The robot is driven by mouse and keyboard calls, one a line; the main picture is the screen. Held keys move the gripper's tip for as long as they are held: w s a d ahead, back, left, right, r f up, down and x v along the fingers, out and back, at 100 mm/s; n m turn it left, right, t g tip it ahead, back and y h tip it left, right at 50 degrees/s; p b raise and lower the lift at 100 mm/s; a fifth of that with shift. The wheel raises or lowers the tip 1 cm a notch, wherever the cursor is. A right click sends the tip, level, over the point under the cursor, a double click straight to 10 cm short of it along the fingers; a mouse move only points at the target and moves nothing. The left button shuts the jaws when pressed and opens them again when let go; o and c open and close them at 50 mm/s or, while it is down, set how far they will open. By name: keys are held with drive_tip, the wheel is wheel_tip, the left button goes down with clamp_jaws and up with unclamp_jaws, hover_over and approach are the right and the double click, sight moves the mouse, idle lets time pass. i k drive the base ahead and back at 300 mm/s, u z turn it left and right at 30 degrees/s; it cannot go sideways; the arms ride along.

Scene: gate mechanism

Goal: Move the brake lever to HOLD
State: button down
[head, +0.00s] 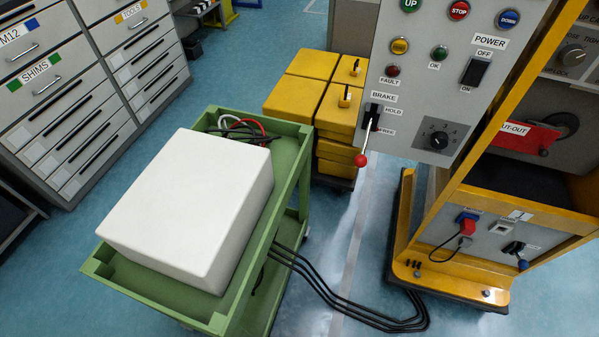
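The brake lever (368,139) is on the grey control panel (417,85) in the head view. It has a thin metal shaft and a red ball knob (361,160). The lever comes out of a dark slot and its knob hangs down, at the lower end, below the HOLD label (393,111). The BRAKE label (383,95) is above the slot. A second label beside the lower part of the slot is too small to read surely. My gripper is not in view.
A green cart (287,175) with a white box (190,205) stands left of the panel. Black cables (345,305) cross the floor. Yellow blocks (300,95) are stacked behind. A black rotary knob (438,138) sits right of the lever. Some blue floor is clear below the panel.

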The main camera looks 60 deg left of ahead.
sight(361, 161)
drive_tip(key=u, duration=0.35)
drive_tip(key=k, duration=0.9)
drive_tip(key=u, duration=0.75)
drive_tip(key=i, duration=0.7)
drive_tip(key=u, duration=0.25)
